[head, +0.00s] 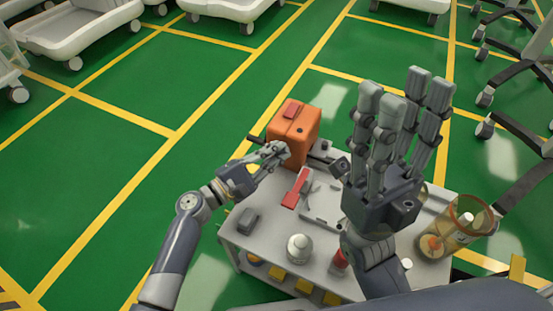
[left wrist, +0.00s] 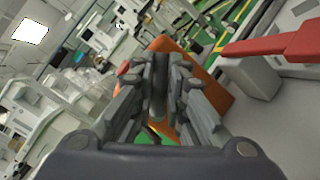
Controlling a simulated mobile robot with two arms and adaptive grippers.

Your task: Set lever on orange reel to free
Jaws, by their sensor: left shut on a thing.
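The orange reel (head: 291,133) is a boxy orange case with a red piece on its top, standing at the back left of the grey cart top. It also shows behind the fingers in the left wrist view (left wrist: 218,98). My left gripper (head: 275,152) is at the reel's near left side. In the left wrist view its fingers (left wrist: 160,85) are closed around a narrow dark piece, which appears to be the reel's lever; the fingers mostly hide it, and its setting cannot be read. My right gripper (head: 405,105) is open and empty, fingers pointing up, above the cart's right part.
A red-handled tool (head: 296,188) lies in front of the reel on the cart top (head: 265,248). Green floor surrounds the cart.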

